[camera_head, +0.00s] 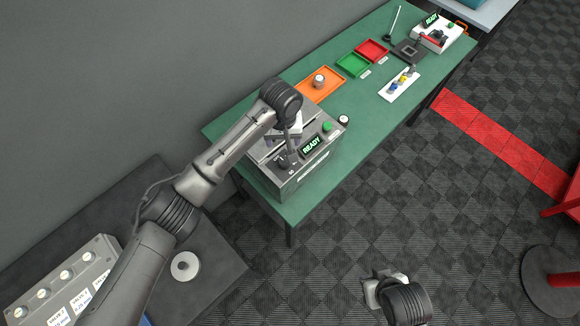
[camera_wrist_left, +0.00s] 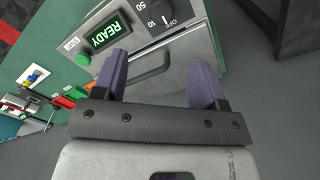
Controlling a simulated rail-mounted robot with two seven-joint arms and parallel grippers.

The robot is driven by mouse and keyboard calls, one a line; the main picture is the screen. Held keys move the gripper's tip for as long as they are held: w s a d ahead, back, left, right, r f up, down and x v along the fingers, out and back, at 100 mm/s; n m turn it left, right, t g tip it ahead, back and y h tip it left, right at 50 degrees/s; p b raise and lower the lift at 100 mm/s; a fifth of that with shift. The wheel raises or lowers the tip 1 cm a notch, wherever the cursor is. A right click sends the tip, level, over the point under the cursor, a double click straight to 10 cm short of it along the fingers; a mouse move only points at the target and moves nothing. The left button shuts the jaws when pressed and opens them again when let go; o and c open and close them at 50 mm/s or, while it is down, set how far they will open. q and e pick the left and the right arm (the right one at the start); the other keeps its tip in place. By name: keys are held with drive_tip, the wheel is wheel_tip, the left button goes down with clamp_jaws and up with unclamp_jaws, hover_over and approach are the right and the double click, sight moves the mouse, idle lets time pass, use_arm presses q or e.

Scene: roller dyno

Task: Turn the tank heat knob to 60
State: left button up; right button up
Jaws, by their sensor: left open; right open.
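The tank (camera_head: 312,172) is a grey metal box at the near end of the green table. Its black heat knob (camera_head: 286,160) sits on the front panel beside the READY display (camera_head: 311,146). In the left wrist view the knob (camera_wrist_left: 161,12) is partly cut off by the top edge; OFF, 10 and 50 markings show around it, and its exact setting is unclear. My left gripper (camera_head: 291,136) is above the tank. Its two purple fingers are apart and empty in the left wrist view (camera_wrist_left: 160,86), clear of the knob. My right gripper (camera_head: 373,289) is over the floor, away from the table.
A green button (camera_head: 327,127) is beside the display. A bar handle (camera_wrist_left: 152,66) shows on the tank between my left fingers in the wrist view. Orange (camera_head: 322,90), green (camera_head: 353,66) and red (camera_head: 371,50) trays lie farther along the table.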

sight(284, 161)
use_arm(q)
wheel_tip(284, 161, down, 12)
drive_tip(key=n, duration=0.2)
drive_tip(key=shift+n+p, duration=0.3)
drive_tip(key=shift+f, duration=0.8)
use_arm(e)
drive_tip(key=shift+w+d+r, duration=0.3)
drive_tip(key=shift+w+r, duration=0.1)
use_arm(q)
drive_tip(key=c, duration=0.9)
drive_tip(key=shift+c, duration=0.2)
